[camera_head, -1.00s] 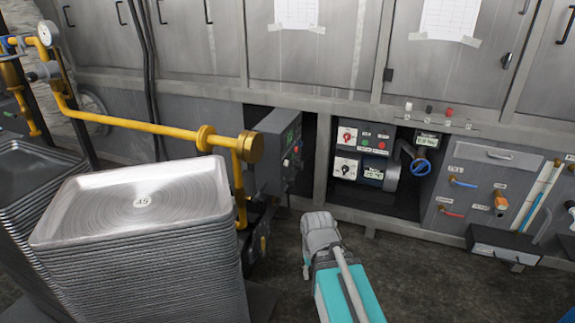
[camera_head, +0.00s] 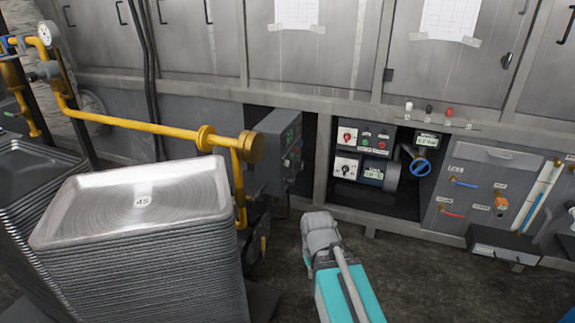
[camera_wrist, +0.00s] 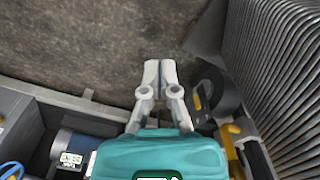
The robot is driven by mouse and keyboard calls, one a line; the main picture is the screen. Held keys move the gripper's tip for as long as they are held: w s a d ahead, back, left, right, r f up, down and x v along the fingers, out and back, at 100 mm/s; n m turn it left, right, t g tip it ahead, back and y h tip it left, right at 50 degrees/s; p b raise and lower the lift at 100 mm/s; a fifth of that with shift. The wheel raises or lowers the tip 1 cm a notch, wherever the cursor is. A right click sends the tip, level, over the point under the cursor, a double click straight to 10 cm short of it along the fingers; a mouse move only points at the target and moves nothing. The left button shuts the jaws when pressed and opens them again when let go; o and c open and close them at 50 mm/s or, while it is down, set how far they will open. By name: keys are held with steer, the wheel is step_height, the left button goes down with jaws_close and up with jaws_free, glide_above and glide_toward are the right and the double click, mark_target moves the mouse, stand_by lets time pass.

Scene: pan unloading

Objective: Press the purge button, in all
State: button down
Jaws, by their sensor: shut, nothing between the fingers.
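My gripper (camera_wrist: 160,72) shows in the wrist view with its grey fingers together and nothing between them. The teal arm part (camera_head: 345,292) below it is mine, and it stands in front of the cabinets in the head view. A grey control box (camera_head: 278,150) with a green display and small buttons on its side juts out left of the recess. The labels are too small to read, so I cannot tell which button is the purge button. My gripper touches no button.
A tall stack of metal trays (camera_head: 140,205) stands at the left beside yellow pipework (camera_head: 130,122). A blue handwheel (camera_head: 420,167) sits right of the panel. Another panel (camera_head: 490,190) with hoses is at the right. The floor (camera_wrist: 80,50) before my gripper is bare.

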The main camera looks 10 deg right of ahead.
mark_target(287, 163)
stand_by(0.6)
steer(key=w+r+n+t+y+b, duration=0.25)
steer(key=w+n+t+y, duration=0.35)
steer(key=w, duration=1.7)
steer(key=w+d+r+n+t+h+b, duration=0.1)
steer(key=w+d+r+t, duration=0.2)
steer(key=w, duration=0.5)
steer(key=w+d+r+n+t+b, duration=0.1)
steer(key=w+d+r+t, duration=0.2)
steer(key=w+d+t, duration=0.2)
steer(key=w+d, duration=0.2)
steer(key=w, duration=0.1)
steer(key=shift+w+d+n+h, duration=0.35)
steer(key=shift+n+h, duration=0.05)
steer(key=shift+w+a+r, duration=0.1)
steer(key=shift+a, duration=0.05)
steer(key=w+a, duration=0.4)
steer(key=a, duration=0.3)
steer(key=shift+a, duration=0.15)
